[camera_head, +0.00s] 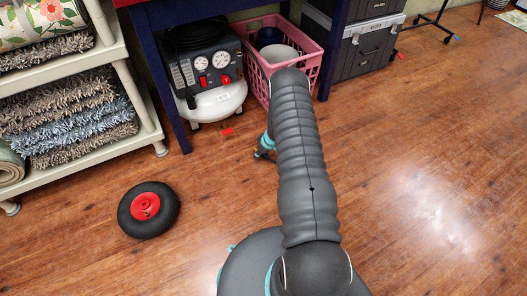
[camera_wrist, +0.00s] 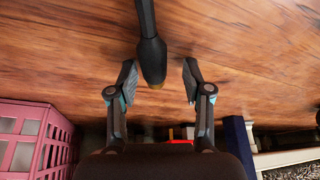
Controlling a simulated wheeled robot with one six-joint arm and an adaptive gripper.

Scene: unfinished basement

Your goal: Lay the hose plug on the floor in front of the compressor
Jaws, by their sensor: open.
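The compressor (camera_head: 214,100), with a white tank, two gauges and a dark coil on top, stands on the floor under the blue-legged table. My gripper (camera_head: 264,148), mostly hidden behind my arm, is low over the floor in front of the compressor and pink crate. In the wrist view its two fingers (camera_wrist: 160,82) are spread. A dark rod-like piece with a brass-coloured tip, apparently the hose plug (camera_wrist: 151,58), reaches in from the top edge between them. A gap shows on each side. I cannot tell whether it touches the floor.
A small red piece (camera_head: 228,131) lies before the compressor. A black wheel with red hub (camera_head: 148,210) lies left, near the shelf (camera_head: 130,75). The floor at right is clear.

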